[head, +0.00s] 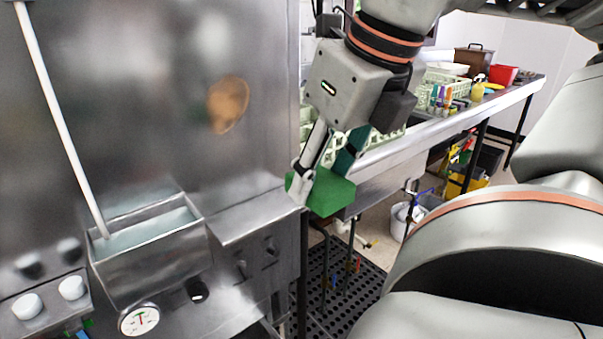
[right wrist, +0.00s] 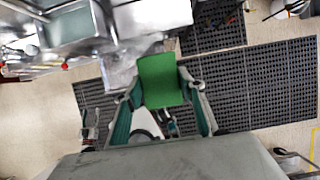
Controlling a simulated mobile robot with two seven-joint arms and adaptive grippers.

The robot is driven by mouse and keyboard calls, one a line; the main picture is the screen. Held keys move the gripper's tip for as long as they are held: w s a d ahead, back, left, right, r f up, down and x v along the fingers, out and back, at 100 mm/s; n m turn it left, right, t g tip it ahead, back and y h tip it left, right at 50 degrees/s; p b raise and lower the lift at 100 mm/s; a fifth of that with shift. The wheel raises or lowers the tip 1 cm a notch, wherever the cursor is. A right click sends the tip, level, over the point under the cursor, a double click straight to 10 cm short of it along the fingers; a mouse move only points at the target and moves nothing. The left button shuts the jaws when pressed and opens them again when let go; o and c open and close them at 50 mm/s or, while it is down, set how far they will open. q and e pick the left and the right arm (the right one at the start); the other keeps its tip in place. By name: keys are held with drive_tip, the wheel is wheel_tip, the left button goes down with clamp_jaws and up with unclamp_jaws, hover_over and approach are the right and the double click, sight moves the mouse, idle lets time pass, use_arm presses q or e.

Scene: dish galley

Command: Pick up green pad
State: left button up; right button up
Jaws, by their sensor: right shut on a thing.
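The green pad (head: 331,194) is a flat green block in the middle of the head view. It also shows in the right wrist view (right wrist: 161,80), between the fingertips. My right gripper (head: 322,180) comes down from above and is shut on the pad. In the right wrist view my right gripper (right wrist: 164,100) has a finger on each side of the pad. The pad is held in the air, beside the steel machine's right corner and above the dark floor mat. I cannot tell whether it touches the machine. My left gripper is not in view.
A steel machine (head: 150,120) with a small trough (head: 155,265) and a dial gauge (head: 139,319) fills the left. A steel counter (head: 440,128) with green racks, bottles and a red bin (head: 502,75) runs back right. A black perforated mat (head: 345,285) covers the floor below.

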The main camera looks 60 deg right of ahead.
sight(341, 203)
drive_tip(key=shift+s+a+b, duration=0.2)
drive_tip(key=shift+s+b, duration=0.1)
drive_tip(key=shift+s, duration=0.45)
drive_tip(key=shift+s+a+b, duration=0.25)
drive_tip(key=shift+s+b, duration=0.05)
drive_tip(key=shift+s, duration=0.4)
drive_tip(key=shift+s+a+b, duration=0.2)
drive_tip(key=shift+s+b, duration=0.1)
drive_tip(key=shift+s, duration=0.45)
drive_tip(key=shift+c, duration=0.8)
